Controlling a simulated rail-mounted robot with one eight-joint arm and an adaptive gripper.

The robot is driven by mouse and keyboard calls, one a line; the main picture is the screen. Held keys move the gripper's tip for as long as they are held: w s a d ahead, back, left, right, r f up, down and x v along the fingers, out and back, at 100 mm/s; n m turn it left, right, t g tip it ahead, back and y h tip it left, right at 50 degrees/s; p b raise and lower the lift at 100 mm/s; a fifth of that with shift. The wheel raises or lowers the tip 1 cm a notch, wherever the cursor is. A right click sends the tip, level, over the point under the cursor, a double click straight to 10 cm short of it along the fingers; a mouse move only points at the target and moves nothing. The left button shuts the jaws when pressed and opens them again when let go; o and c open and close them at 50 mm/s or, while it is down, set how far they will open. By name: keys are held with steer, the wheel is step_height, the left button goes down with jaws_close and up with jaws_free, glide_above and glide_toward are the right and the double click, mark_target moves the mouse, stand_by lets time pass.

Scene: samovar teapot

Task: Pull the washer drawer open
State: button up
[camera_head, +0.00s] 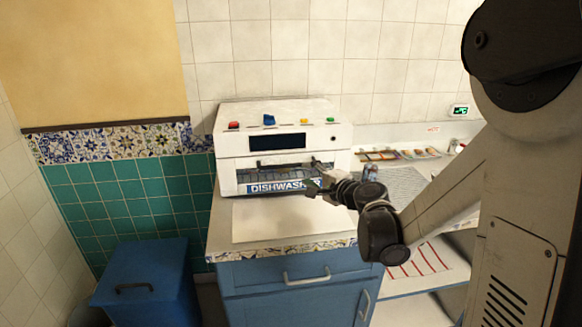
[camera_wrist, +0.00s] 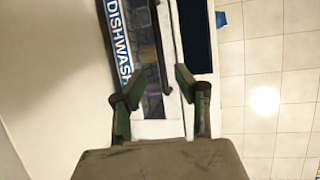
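The washer (camera_head: 284,113) is a white box on the counter, with a dark panel and coloured buttons above. Its drawer front bears a blue "DISHWASH" label (camera_head: 275,188), which also shows sideways in the wrist view (camera_wrist: 118,40). A thin bar (camera_head: 287,166), apparently the handle, runs above the label. In the wrist view the bar (camera_wrist: 158,45) lies between my fingers. My gripper (camera_head: 317,188) is at the right part of the drawer front. In the wrist view its fingers (camera_wrist: 150,92) are apart, with nothing gripped. I cannot tell whether they touch the bar.
A pale flat surface (camera_head: 285,221) lies in front of the washer. Below are a blue counter drawer (camera_head: 258,275) and cupboard. A blue bin (camera_head: 150,277) stands at the left. Several small items (camera_head: 400,154) lie right of the washer. A tiled wall stands behind.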

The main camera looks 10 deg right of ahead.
mark_target(291, 166)
steer(key=x, duration=1.1)
steer(key=shift+b, duration=0.3)
steer(key=shift+s, duration=0.1)
jaws_close()
